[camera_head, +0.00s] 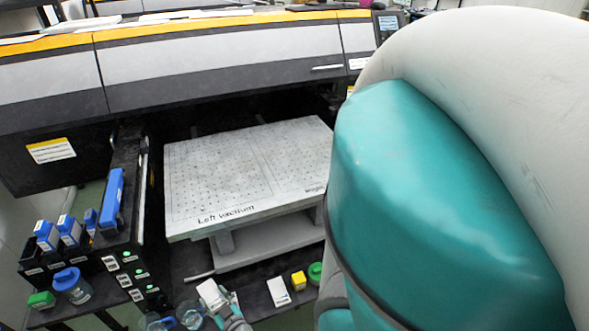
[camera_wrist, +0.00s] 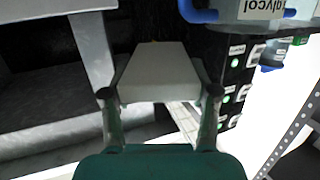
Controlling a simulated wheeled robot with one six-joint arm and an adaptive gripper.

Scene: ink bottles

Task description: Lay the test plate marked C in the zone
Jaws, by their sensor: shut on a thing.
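My gripper (camera_wrist: 160,95) is shut on a white block-like plate (camera_wrist: 157,73), with one finger at each side of it in the wrist view. In the head view the held plate (camera_head: 211,294) shows at the bottom, left of my arm, with part of my gripper (camera_head: 229,305) beside it. No letter can be read on it. A second white plate (camera_head: 279,291) lies on the dark shelf to its right, its marking too small to read. The pale perforated table (camera_head: 235,175) reads "Left vacuum"; no zone marked as such can be made out.
A clear jar with a blue lid (camera_head: 72,286), a green-lidded jar (camera_head: 41,300) and a yellow item (camera_head: 299,280) stand near the front. The perforated table's top is bare. My arm hides the right side.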

